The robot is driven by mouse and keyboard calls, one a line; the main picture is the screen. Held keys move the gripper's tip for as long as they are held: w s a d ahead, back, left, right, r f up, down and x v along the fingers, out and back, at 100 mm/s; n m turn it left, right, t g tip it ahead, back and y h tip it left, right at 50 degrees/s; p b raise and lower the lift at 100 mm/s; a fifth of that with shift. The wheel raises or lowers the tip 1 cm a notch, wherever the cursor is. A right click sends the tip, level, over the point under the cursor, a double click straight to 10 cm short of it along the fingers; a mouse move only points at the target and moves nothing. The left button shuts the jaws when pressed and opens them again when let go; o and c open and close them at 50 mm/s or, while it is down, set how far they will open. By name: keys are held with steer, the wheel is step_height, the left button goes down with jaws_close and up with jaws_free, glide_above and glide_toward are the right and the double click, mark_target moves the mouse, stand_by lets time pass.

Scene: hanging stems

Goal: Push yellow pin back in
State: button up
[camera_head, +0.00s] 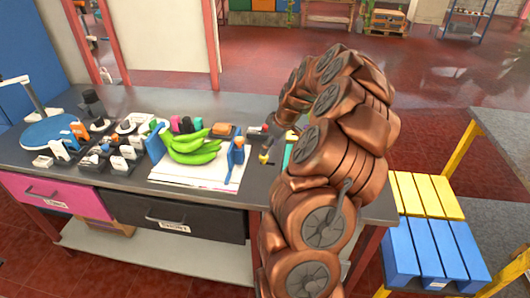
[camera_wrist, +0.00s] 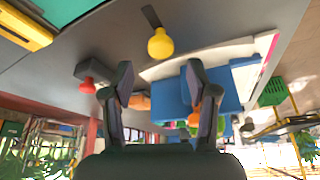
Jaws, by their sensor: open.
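The yellow pin (camera_wrist: 160,44) shows in the wrist view as a rounded yellow knob on a dark strip, above and beyond my fingertips. In the head view a small yellow piece (camera_head: 264,158) sits on the grey bench beside my gripper (camera_head: 273,143). In the wrist view my gripper (camera_wrist: 158,80) is open, with its two dark fingers apart and nothing between them. The yellow knob is apart from both fingers. My arm hides part of the bench on the right in the head view.
A red knob (camera_wrist: 86,84) lies left of my fingers in the wrist view. Green bananas (camera_head: 192,150) and a blue-and-orange piece (camera_head: 235,157) sit on a white sheet (camera_head: 180,176) left of my gripper. Several small black-and-white items crowd the bench's left side.

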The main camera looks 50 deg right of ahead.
steer(key=shift+p+x, duration=0.75)
steer(key=shift+x, duration=1.8)
steer(key=shift+c, duration=0.3)
jaws_close()
